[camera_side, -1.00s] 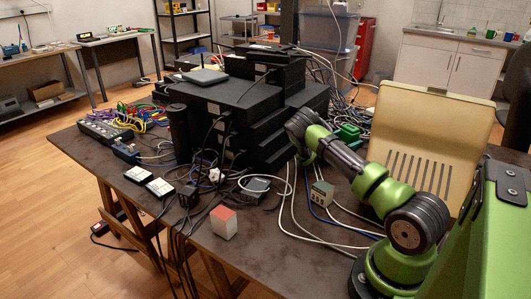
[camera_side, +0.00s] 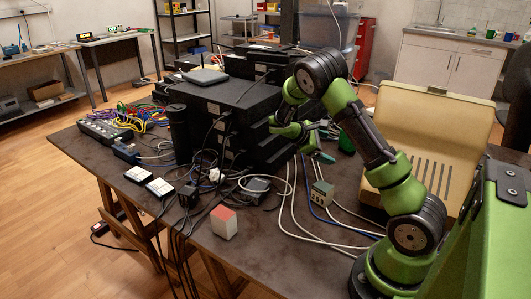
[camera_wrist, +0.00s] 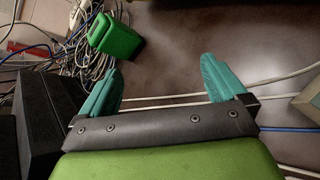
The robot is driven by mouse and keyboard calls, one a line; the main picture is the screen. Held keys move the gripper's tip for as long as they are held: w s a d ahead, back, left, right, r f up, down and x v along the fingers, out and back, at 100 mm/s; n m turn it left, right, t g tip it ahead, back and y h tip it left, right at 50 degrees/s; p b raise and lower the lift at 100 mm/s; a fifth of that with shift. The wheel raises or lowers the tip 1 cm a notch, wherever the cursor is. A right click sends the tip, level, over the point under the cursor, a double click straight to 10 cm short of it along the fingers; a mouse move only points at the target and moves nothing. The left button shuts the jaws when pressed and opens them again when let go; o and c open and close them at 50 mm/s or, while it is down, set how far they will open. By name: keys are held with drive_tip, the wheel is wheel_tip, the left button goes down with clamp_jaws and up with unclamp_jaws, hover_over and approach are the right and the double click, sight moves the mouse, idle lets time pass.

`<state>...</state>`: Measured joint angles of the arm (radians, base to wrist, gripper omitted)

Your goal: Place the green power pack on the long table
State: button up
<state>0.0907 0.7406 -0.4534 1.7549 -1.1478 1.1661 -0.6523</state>
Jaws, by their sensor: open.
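The green power pack (camera_wrist: 116,38) lies at the upper left of the wrist view, beside a tangle of cables. In the side view a piece of it (camera_side: 347,143) shows behind my arm; the rest is hidden. My gripper (camera_wrist: 158,62) is open and empty, with its two teal fingers spread wide. The pack is beyond the left fingertip, apart from it and not between the fingers. In the side view my gripper (camera_side: 322,143) hangs above the long table (camera_side: 268,262), to the right of the black equipment stack.
The black equipment stack (camera_side: 240,95) stands close to the left of my gripper. A beige slotted case (camera_side: 425,135) stands to the right. A small grey-green box (camera_side: 322,193), a red-topped white block (camera_side: 223,223) and several loose cables lie in front. The front right tabletop is mostly bare.

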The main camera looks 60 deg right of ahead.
drive_tip(key=s+a+r+m+t+y, duration=0.2)
drive_tip(key=a+r+m+t+y, duration=0.1)
drive_tip(key=a, duration=0.9)
drive_tip(key=s+a+r+m+t+y, duration=0.3)
drive_tip(key=a+r, duration=0.5)
drive_tip(key=a, duration=0.4)
drive_tip(key=s+a+r+m+t+y, duration=0.3)
drive_tip(key=a+r+t+y, duration=0.2)
drive_tip(key=a, duration=0.7)
drive_tip(key=shift+r+t+y, duration=0.3)
drive_tip(key=shift+r+t, duration=0.15)
drive_tip(key=shift+t, duration=0.55)
